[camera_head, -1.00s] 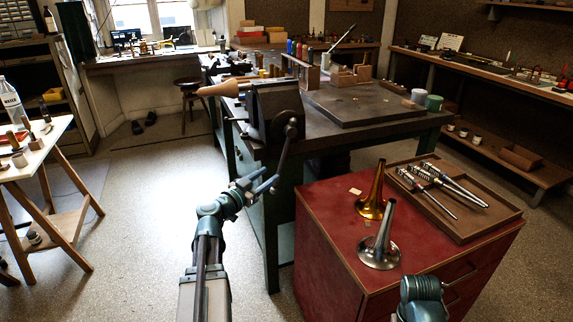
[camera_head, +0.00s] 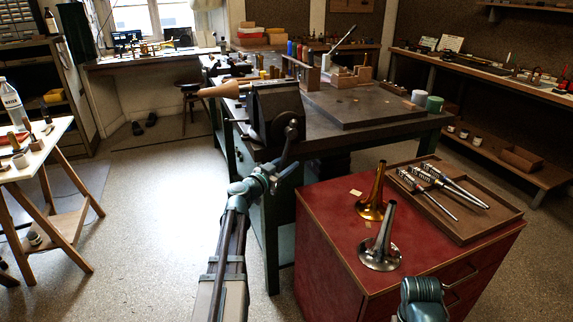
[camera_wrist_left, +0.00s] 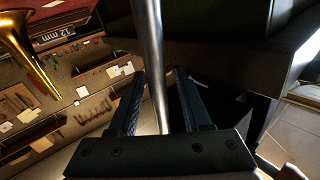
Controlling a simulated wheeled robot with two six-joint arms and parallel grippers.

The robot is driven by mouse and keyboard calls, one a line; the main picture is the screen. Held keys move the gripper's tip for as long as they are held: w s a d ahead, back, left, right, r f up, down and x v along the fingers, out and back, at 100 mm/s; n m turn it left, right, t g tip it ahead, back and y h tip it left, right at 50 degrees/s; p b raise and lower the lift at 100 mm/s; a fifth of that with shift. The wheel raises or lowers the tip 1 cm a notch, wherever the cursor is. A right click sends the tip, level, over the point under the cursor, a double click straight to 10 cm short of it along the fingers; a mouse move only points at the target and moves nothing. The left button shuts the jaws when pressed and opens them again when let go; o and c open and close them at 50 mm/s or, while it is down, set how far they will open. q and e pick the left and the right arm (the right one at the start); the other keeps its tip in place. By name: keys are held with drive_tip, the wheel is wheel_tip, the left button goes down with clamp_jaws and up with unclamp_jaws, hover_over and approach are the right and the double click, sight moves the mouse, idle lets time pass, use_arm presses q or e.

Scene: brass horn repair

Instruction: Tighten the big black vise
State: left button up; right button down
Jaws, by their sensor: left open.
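The big black vise (camera_head: 275,112) is mounted at the near left corner of the dark workbench. Its steel handle (camera_head: 289,148) slants down and slightly left from the round hub at its front. My left gripper (camera_head: 284,174) is at the lower end of this handle. In the left wrist view the handle (camera_wrist_left: 152,45) is a grey rod passing between the two open fingers (camera_wrist_left: 157,85). A gap shows beside the rod, and I cannot tell whether either finger touches it.
A wooden cone (camera_head: 219,90) sticks out left from the vise. To the right, a red cabinet (camera_head: 325,225) carries a brass bell (camera_head: 373,195), a silver bell (camera_head: 380,245) and a tray (camera_head: 462,227). A white table (camera_head: 35,155) stands at left. The floor between is open.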

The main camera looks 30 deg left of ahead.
use_arm(q)
clamp_jaws()
idle(1.3)
